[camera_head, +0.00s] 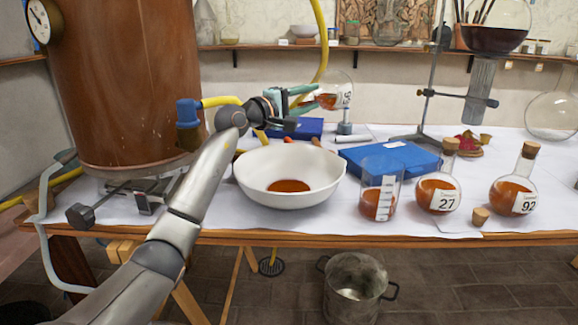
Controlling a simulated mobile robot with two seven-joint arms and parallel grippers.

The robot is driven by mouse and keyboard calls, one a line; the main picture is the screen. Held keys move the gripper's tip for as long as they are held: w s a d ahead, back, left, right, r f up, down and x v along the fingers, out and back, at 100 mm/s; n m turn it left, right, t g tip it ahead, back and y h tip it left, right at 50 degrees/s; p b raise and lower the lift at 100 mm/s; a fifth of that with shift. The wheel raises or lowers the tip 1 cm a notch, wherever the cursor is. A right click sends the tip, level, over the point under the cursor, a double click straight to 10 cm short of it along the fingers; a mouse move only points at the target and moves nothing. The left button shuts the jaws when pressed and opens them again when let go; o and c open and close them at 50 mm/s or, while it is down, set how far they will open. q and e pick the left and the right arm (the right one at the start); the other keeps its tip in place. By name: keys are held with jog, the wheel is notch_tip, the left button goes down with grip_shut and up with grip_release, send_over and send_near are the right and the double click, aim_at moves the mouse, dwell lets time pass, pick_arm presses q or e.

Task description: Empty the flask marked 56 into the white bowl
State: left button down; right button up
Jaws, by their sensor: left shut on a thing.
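My left gripper (303,97), with green fingers, is shut on the neck of a round glass flask (328,100). The flask lies tipped on its side with its neck toward the left, above and behind the white bowl. Its label is turned sideways and is hard to read; it looks like 56. Orange liquid shows in the flask's lower part. The white bowl (255,182) stands near the table's front edge with a small pool of orange liquid (289,186) in it. No stream between flask and bowl is visible. My right gripper is out of view.
A beaker (379,190) and corked flasks 27 (438,190) and 92 (514,190) stand right of the bowl, with a loose cork (480,215) in front. A blue box (392,160) lies behind. A copper vessel (125,80) fills the left. A pot (355,290) stands on the floor.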

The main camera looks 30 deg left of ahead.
pick_arm(q)
jog(key=shift+s+r+t+b, duration=0.25)
jog(key=shift+t+b, duration=0.65)
jog(key=shift+b, duration=1.3)
dwell(3.0)
dwell(0.4)
jog(key=shift+t+h+b, duration=0.3)
jog(key=shift+b, duration=0.5)
jog(key=shift+s+a+r+t+b, duration=0.1)
jog(key=shift+t+b, duration=0.2)
jog(key=shift+b, duration=0.55)
